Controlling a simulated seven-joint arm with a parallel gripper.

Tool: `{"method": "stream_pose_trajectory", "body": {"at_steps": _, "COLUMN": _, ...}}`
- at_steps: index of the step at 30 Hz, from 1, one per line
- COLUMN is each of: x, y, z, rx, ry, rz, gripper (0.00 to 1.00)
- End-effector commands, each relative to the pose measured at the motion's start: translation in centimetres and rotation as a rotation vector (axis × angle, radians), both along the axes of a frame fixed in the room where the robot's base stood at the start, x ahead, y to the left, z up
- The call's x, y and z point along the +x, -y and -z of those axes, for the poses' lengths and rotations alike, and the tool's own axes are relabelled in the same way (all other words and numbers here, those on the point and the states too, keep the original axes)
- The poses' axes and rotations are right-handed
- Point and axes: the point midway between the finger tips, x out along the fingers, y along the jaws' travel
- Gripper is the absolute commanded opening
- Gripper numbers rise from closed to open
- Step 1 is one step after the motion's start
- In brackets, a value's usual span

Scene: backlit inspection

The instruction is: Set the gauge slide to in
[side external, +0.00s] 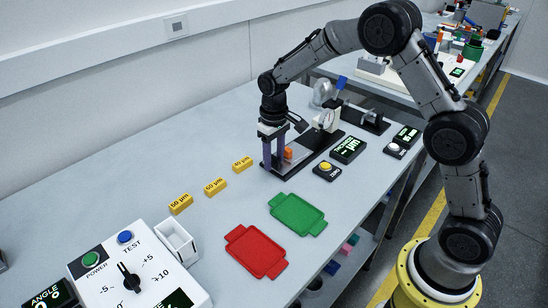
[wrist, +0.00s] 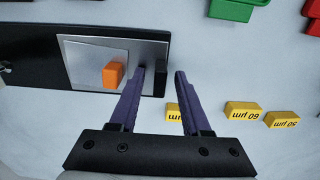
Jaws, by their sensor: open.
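The gauge slide is a silver plate (wrist: 90,52) with an upright orange knob (wrist: 114,75), set on a black base (wrist: 25,60). In the side external view the orange knob (side external: 288,153) shows just right of my fingers, at the near end of the black base (side external: 318,150). My gripper (side external: 274,163) is open, with purple fingers pointing down over that end. In the wrist view my gripper (wrist: 160,74) has both fingers to the right of the knob, with nothing between them. The left finger is nearest the knob, with a small gap showing. No in or out marking is readable.
A dial gauge (side external: 326,120) stands farther along the base. Yellow blocks (side external: 215,186) lie left of it. Green (side external: 298,214) and red (side external: 256,251) trays lie in front.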

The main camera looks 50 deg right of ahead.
Motion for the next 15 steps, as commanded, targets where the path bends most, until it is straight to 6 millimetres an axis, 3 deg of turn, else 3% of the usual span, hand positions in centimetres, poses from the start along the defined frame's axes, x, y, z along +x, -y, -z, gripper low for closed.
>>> {"method": "stream_pose_trajectory", "body": {"at_steps": 7, "x": -0.01, "y": 0.0, "z": 0.05, "rx": 0.0, "ry": 0.0, "rz": 0.0, "gripper": 0.46}}
{"method": "stream_pose_trajectory", "body": {"at_steps": 15, "x": 0.0, "y": 0.0, "z": 0.03, "rx": 0.0, "ry": 0.0, "rz": 0.0, "gripper": 0.0}}
